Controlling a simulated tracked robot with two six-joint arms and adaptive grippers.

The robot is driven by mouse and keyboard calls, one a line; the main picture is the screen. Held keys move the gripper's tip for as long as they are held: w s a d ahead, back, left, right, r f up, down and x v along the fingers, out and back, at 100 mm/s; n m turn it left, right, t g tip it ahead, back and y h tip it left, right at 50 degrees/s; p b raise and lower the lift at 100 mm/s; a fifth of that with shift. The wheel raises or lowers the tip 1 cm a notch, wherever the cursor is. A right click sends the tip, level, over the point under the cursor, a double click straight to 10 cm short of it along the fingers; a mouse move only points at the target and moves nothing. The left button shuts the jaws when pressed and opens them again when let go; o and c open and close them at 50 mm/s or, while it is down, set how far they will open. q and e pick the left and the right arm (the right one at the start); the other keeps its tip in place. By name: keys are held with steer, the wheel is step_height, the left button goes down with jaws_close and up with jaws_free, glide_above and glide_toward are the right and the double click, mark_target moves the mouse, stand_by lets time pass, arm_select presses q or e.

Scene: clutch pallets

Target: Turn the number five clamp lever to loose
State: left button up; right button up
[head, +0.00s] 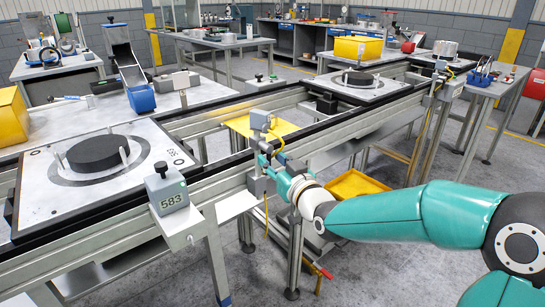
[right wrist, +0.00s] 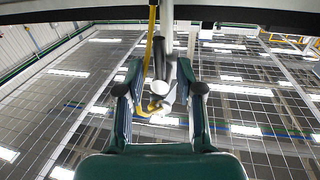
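My right gripper (head: 264,160) reaches in from the right to the front side of the conveyor rail, just below a grey box (head: 261,120) with a yellow cable. In the right wrist view its two fingers (right wrist: 158,75) stand apart. Between them are a black cylindrical handle (right wrist: 158,58), a grey metal part and a yellow cable (right wrist: 150,50). The fingers appear clear of the handle on both sides. I cannot read a number five there, and cannot tell whether this handle is the clamp lever. My left gripper is not in view.
A pallet (head: 40,195) with a black disc (head: 95,152) sits at left, beside a grey box marked 583 (head: 167,190). Another pallet (head: 390,88) stands farther back. Yellow trays (head: 355,184) lie below the rail. A red-tipped handle (head: 322,271) hangs low near a table leg.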

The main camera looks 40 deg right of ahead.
steer(key=shift+w, duration=0.6)
